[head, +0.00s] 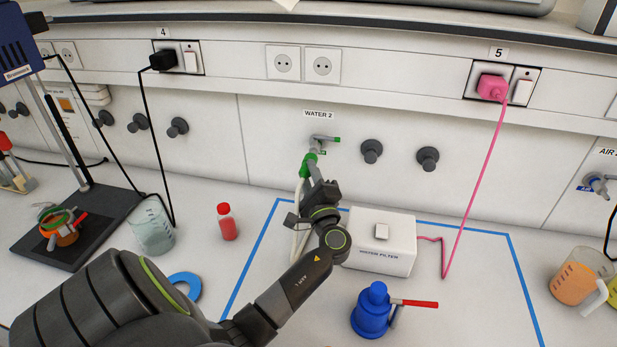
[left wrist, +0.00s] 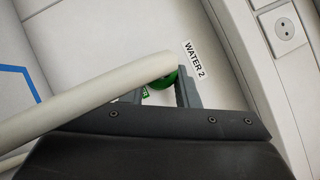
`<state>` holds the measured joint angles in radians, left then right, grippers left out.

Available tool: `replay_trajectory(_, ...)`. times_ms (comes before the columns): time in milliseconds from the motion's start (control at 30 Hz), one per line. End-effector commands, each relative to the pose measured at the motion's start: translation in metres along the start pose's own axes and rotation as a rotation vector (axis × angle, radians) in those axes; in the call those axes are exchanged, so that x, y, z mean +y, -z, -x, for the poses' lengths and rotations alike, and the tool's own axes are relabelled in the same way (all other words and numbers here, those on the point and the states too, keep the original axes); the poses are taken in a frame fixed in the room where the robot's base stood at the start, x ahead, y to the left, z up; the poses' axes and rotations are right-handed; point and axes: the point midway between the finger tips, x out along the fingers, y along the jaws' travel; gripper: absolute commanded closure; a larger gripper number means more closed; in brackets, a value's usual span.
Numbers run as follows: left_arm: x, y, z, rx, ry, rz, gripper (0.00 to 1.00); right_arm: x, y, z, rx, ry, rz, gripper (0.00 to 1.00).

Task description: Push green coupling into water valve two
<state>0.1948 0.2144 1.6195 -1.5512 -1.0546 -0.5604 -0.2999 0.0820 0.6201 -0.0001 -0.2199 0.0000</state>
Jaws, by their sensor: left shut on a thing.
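The WATER 2 valve (head: 322,139), a grey tap with green parts, juts from the wall panel under its label. The green coupling (head: 309,164) is just below the valve's outlet, close to it; I cannot tell whether they touch. My left gripper (head: 312,173) is shut on the coupling from below. In the left wrist view the green coupling (left wrist: 170,80) shows between the fingers of my left gripper (left wrist: 162,92), partly hidden by the pale hose (left wrist: 90,100). The hose also hangs in the head view (head: 300,195), largely behind my arm. My right gripper is not in view.
The white water filter box (head: 380,255) stands on the bench, right of my arm, inside a blue tape outline. A blue bottle (head: 372,310) stands before it. A red bottle (head: 227,222) and a glass beaker (head: 152,228) stand left. Dark knobs (head: 372,152) jut from the wall.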

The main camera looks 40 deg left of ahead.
Motion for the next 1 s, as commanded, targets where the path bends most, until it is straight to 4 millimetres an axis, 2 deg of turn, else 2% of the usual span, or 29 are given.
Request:
replay_trajectory(500, -0.0003, 0.0060, -0.0094, -0.001, 0.001, 0.000, 1.00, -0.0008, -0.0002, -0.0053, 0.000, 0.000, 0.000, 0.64)
replay_trajectory(1000, 0.0005, 0.0064, -0.0097, -0.001, 0.000, 0.000, 1.00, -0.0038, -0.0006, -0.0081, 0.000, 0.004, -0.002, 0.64)
